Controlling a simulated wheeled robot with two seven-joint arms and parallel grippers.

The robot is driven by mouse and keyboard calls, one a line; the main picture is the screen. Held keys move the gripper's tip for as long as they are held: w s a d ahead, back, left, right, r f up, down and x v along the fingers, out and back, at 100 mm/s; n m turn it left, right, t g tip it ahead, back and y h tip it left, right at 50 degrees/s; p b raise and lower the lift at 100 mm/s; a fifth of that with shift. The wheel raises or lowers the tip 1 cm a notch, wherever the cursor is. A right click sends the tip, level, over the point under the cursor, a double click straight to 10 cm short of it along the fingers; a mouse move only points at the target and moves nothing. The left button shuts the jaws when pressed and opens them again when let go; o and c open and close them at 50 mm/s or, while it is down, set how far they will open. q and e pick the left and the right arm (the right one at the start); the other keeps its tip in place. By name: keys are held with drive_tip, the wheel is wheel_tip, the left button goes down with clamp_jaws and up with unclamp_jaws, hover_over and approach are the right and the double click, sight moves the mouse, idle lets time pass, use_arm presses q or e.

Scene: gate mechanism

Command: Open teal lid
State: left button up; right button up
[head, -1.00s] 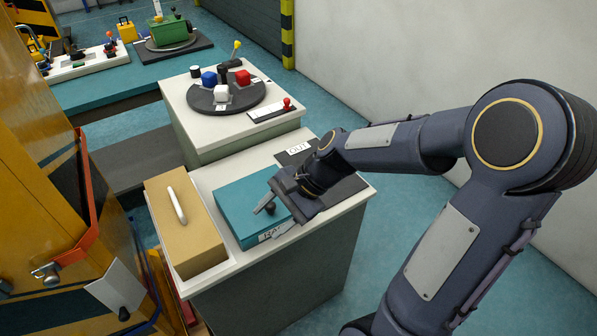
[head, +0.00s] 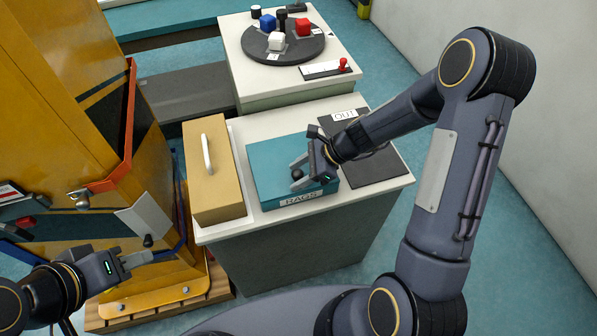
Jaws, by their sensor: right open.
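A small dark round knob (head: 297,174) stands on the lid. My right gripper (head: 299,173) is open at the lid, its fingers on either side of the knob; whether they touch it is unclear. My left gripper (head: 140,262) is low at the left, away from the lid, beside the yellow cabinet; its finger gap is hard to see.
A tan box with a white handle (head: 208,155) stands left of the lid. A dark mat (head: 375,165) with an "OUT" sign (head: 344,115) lies to the right. Behind is a round dark tray (head: 258,48) with coloured cubes. A yellow cabinet (head: 60,110) fills the left.

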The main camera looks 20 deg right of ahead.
drive_tip(key=shift+a+f, duration=0.15)
drive_tip(key=shift+c, duration=0.3)
clamp_jaws()
